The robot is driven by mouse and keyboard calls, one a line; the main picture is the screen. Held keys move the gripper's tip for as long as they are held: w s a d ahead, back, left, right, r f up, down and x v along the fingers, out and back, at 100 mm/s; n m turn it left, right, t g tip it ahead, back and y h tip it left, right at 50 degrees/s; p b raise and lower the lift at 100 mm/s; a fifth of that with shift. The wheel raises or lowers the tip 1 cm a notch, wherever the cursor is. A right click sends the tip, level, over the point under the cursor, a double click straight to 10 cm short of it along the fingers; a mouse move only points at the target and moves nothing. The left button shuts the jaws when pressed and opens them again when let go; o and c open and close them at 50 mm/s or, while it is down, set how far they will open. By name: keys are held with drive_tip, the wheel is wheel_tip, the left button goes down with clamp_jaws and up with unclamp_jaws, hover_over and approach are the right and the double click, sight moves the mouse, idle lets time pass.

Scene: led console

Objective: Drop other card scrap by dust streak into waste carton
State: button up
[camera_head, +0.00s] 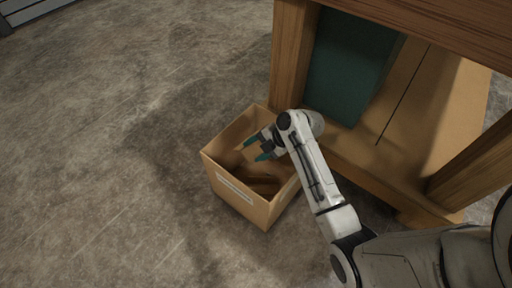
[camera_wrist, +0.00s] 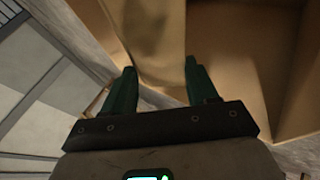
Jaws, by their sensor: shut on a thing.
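The waste carton (camera_head: 262,213) is an open brown box with a white label strip on its front wall. It stands on the floor beside the wooden bench. My gripper (camera_head: 258,151) has teal fingers and is over the carton's opening, at about rim height. It is shut on a tan card scrap (camera_head: 250,154). In the wrist view the card scrap (camera_wrist: 155,35) extends out from between the fingers (camera_wrist: 160,74), with a darker smudge on it. Carton walls (camera_wrist: 232,50) show to its right. The carton's floor is shadowed, and I cannot tell what lies in it.
A wooden bench (camera_head: 292,60) with a lower shelf (camera_head: 408,95) stands close to the carton's right. A dark green panel (camera_head: 350,65) is on that shelf. The concrete floor (camera_head: 110,150) to the left is clear. A grey slatted object (camera_head: 32,10) is at the far left.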

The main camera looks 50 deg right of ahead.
drive_tip(key=shift+f, duration=0.1)
drive_tip(key=o, duration=1.1)
drive_tip(key=p+v, duration=0.4)
drive_tip(key=v, duration=0.6)
drive_tip(key=shift+s+d+r, duration=0.15)
drive_tip(key=shift+s+r, duration=0.05)
drive_tip(key=shift+s, duration=0.1)
